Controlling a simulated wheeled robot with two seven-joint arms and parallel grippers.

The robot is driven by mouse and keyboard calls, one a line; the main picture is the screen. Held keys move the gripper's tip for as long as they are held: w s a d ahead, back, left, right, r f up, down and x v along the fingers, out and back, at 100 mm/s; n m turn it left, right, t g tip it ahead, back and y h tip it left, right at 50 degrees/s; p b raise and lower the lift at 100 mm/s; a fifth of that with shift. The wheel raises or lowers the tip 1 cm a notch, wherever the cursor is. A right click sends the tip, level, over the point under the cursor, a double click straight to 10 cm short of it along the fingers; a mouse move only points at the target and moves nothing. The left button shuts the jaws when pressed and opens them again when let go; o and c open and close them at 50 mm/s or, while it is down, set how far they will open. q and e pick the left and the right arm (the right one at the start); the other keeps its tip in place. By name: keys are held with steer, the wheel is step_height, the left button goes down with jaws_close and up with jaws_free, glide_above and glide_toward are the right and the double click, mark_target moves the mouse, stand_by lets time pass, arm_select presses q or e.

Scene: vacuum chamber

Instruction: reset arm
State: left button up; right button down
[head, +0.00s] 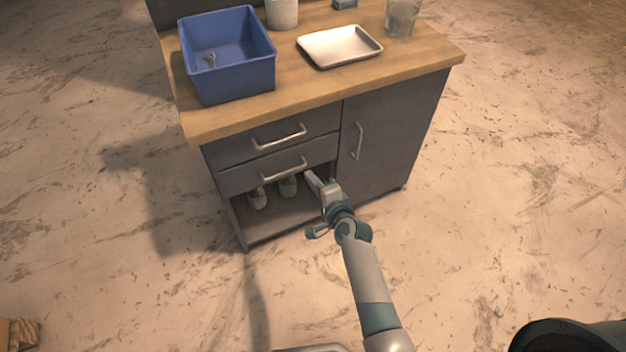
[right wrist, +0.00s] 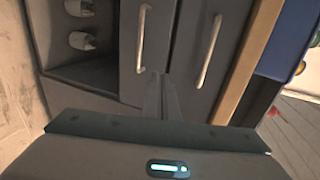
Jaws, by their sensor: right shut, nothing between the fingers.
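My right gripper (head: 312,181) is in front of the grey cabinet (head: 395,135), by the right end of the lower drawer's handle (head: 284,169) and the open shelf below it. In the right wrist view its fingers (right wrist: 161,95) are together, with nothing between them, and point at the drawer fronts. I cannot tell whether the fingertips touch the cabinet. My left gripper is not in view.
Two pale objects (head: 257,198) stand in the open lower shelf. On the wooden worktop (head: 300,90) are a blue bin (head: 235,85) with a small item inside, a metal tray (head: 340,46), a white container (head: 282,13) and a glass (head: 402,17).

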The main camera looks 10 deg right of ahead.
steer(key=shift+s, duration=0.25)
stand_by(0.4)
steer(key=s+d+f+n+g+h, duration=0.15)
steer(key=s+f+n, duration=0.25)
steer(key=s+f, duration=0.65)
steer(key=s+d+f+n+g, duration=0.35)
steer(key=s+f, duration=0.45)
steer(key=f, duration=0.6)
steer(key=s+d+f+n+g, duration=0.1)
steer(key=s+d+f+n, duration=0.1)
steer(key=s, duration=0.6)
steer(key=s+d+f+n+g+h, duration=0.1)
steer(key=s+d+f+n, duration=0.2)
steer(key=s+f, duration=0.4)
steer(key=s+d+f+n+g, duration=0.1)
steer(key=s+f+n, duration=0.3)
steer(key=s, duration=0.5)
steer(key=shift+d+f, duration=0.25)
steer(key=shift+d, duration=0.45)
